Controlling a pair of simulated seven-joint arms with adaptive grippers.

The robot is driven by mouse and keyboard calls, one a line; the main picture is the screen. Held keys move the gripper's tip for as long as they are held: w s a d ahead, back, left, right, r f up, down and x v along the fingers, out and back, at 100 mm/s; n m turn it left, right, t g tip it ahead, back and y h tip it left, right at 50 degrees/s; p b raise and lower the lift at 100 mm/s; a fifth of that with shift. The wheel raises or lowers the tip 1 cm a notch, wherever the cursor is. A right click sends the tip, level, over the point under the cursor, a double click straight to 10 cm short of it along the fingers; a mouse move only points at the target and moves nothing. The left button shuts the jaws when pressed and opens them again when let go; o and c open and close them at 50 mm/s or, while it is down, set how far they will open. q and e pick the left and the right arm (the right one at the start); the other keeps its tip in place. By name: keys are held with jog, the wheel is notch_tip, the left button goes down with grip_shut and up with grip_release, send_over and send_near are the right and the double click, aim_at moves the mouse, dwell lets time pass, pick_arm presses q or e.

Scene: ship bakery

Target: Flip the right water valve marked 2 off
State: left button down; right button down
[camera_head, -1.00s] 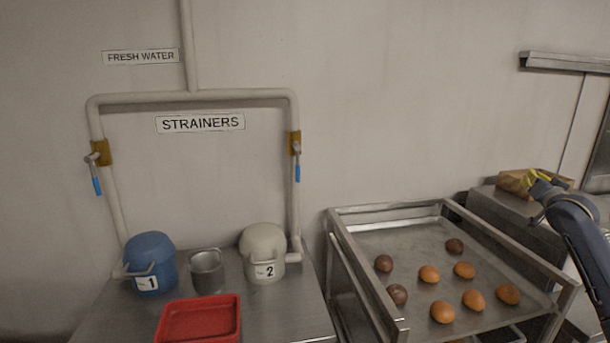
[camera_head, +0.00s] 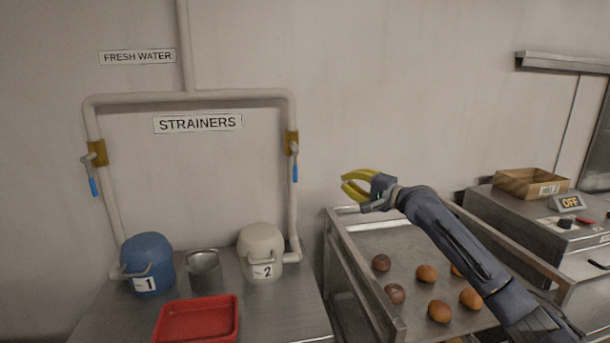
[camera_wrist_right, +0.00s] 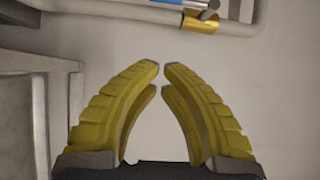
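The right water valve (camera_head: 292,143) is a brass body on the right vertical pipe above the strainer marked 2 (camera_head: 260,253). Its blue lever (camera_head: 295,173) hangs straight down along the pipe. My right gripper (camera_head: 344,182), with yellow fingers, is in the air to the right of this lever, apart from it, pointing left. In the right wrist view the fingertips (camera_wrist_right: 161,66) are close together with a narrow gap, and nothing is between them. A brass valve body (camera_wrist_right: 201,24) and part of a blue lever (camera_wrist_right: 153,2) show at that view's top edge. My left gripper is out of view.
The left valve (camera_head: 97,153) has a blue lever hanging down. Below stand a blue strainer marked 1 (camera_head: 148,262), a metal cup (camera_head: 204,272) and a red tray (camera_head: 197,321). A rack (camera_head: 338,247) with buns is under my right arm. The air before the wall is clear.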

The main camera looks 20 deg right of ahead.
jog(key=shift+a+y, duration=0.3)
jog(key=shift+a, duration=0.45)
jog(key=s+a+x, duration=0.1)
jog(key=a+x, duration=0.1)
jog(key=x, duration=1)
jog(key=shift+a, duration=0.4)
jog(key=shift+w+a+f, duration=0.1)
jog(key=shift+w+f, duration=0.05)
jog(key=shift+f, duration=0.05)
jog(key=shift+a+m, duration=0.2)
jog(key=shift+m, duration=0.2)
jog(key=shift+a+f+m, duration=0.15)
jog(key=shift+a+m, duration=0.1)
jog(key=shift+m, duration=0.05)
